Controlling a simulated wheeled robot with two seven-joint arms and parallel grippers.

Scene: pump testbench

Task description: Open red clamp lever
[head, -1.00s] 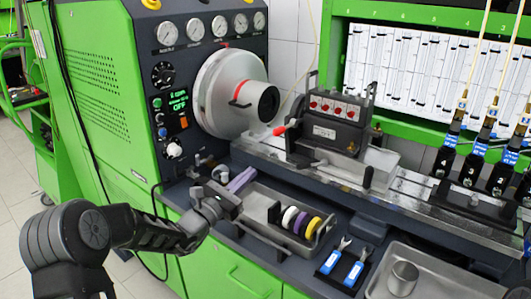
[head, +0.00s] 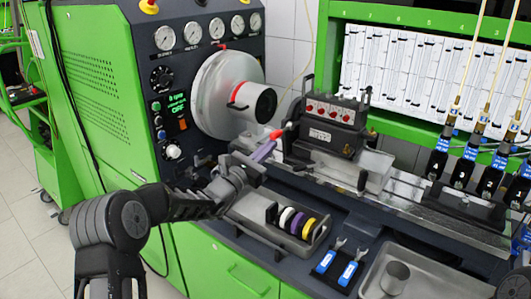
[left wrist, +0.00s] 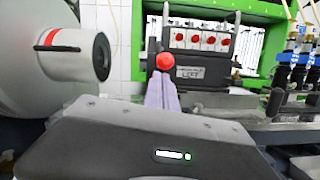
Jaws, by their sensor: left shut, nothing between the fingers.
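The red clamp lever (head: 276,134) sticks out from the left side of the dark clamp block on the bench rail. In the left wrist view its round red end (left wrist: 165,61) faces me, in front of the block's left edge. My left gripper (head: 264,150) has pale purple fingers that are shut with nothing between them. Its tips are just below and in front of the red end. In the left wrist view the fingers (left wrist: 161,92) point up at the red end; I cannot tell whether they touch it. My right gripper is not in view.
The dark block (head: 333,125) with red knobs is to the right. A tray with coloured rings (head: 245,213) and blue-handled tools (head: 347,273) lie in front.

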